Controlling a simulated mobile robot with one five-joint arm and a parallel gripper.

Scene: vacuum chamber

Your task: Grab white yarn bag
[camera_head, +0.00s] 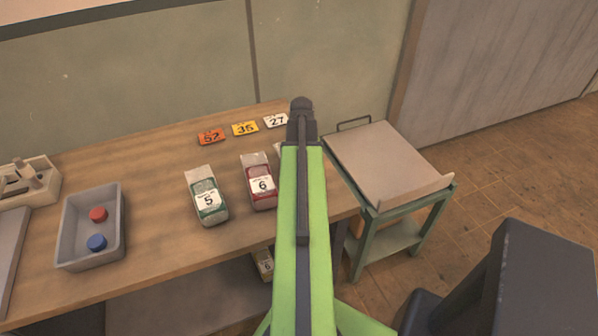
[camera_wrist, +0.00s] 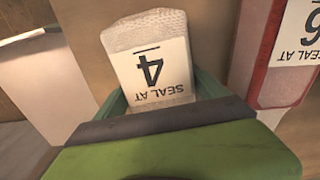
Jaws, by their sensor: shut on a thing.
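The white yarn bag (camera_wrist: 147,30) is in the middle of the wrist view, with a white label that reads 4 and SEAL AT upside down. My gripper (camera_wrist: 160,95) is shut on it, with green parts at both sides of its lower end. In the head view my green arm hides my gripper and nearly all of this bag; only a pale sliver (camera_head: 278,147) shows beside the arm. I cannot tell whether the bag touches the table.
A red bag (camera_head: 258,170) labelled 6 and a green bag (camera_head: 195,175) labelled 5 stand left of my arm. Number cards (camera_head: 245,128) lie behind. A grey bin (camera_head: 68,215) with red and blue caps is left. A trolley (camera_head: 385,160) stands right.

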